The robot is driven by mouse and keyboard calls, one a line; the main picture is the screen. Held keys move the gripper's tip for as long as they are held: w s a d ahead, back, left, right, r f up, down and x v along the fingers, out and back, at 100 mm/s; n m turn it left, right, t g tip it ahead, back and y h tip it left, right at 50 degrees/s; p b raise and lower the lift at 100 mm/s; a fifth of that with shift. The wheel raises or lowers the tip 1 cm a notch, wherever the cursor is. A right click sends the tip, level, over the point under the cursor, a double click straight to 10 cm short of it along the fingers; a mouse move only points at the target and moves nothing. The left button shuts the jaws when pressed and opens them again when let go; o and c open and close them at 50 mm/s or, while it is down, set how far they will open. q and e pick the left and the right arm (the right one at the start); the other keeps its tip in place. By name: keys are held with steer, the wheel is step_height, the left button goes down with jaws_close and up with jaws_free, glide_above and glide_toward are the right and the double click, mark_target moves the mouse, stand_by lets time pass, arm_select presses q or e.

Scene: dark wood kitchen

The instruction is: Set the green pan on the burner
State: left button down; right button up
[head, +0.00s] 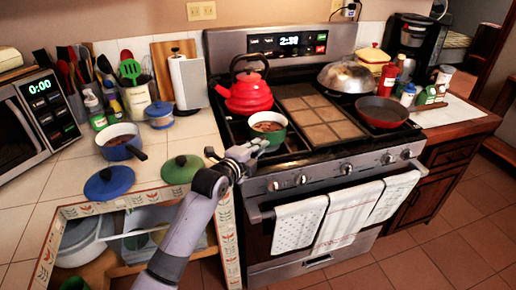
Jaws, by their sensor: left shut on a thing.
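The green pan (269,137), with brown food inside, is at the front left of the stove, over the front-left burner area. It looks level; I cannot tell whether its base rests on the grate or hovers just above. My left gripper (257,148) is shut on the green pan at its near side, where the handle would be. The fingers hide the handle. The burner under the pan is mostly hidden by the pan and gripper. My right gripper is not in view.
A red kettle (249,96) stands right behind the pan. A red pan (382,112) and a metal dome lid (344,77) occupy the stove's right side. A blue pan (119,143), blue lid (109,182) and green lid (182,168) lie on the left counter. Towels (347,208) hang on the oven handle.

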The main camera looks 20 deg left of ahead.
arm_select(q)
steer(key=shift+r, duration=0.15)
steer(key=c, duration=1.6)
jaws_free()
steer(key=shift+f, duration=0.2)
steer(key=shift+r, duration=0.2)
steer(key=shift+s+a, duration=0.1)
steer(key=shift+s, duration=0.25)
steer(key=b+v, duration=0.1)
steer(key=v, duration=1)
